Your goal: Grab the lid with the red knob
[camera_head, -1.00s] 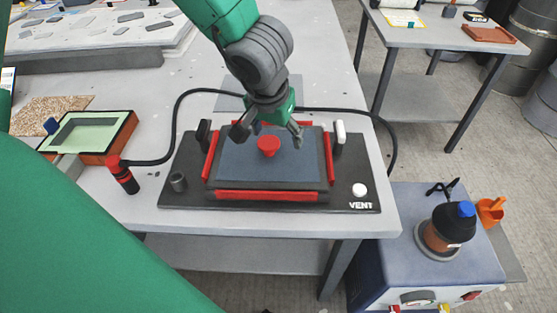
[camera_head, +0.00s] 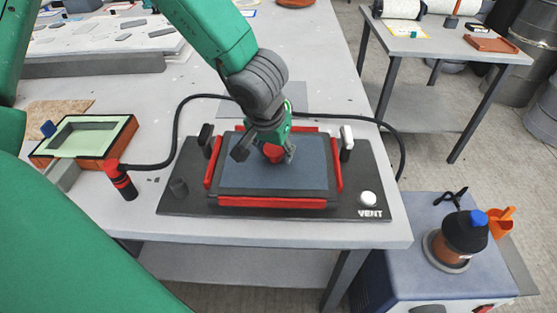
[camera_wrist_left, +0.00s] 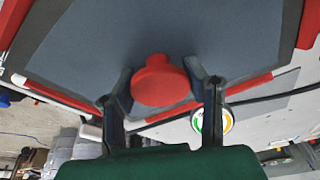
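The lid is a dark blue-grey plate (camera_head: 270,180) with a red knob (camera_head: 272,155) near its middle. It lies flat inside a red-edged frame on a black board. My left gripper (camera_head: 264,154) is low over the lid, open, with one finger on each side of the knob. The left wrist view shows the knob (camera_wrist_left: 160,82) between the two spread fingers (camera_wrist_left: 158,95), with the lid surface (camera_wrist_left: 110,40) beyond. I cannot tell whether the fingers touch the knob. My right gripper is not in view.
The black board (camera_head: 200,208) carries a white VENT button (camera_head: 368,198) and black and white upright clamps. A black hose (camera_head: 180,112) loops behind it to a red-and-black fitting (camera_head: 122,182). A green-lined tray (camera_head: 90,138) sits left. A bottle (camera_head: 462,235) stands on a blue box at right.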

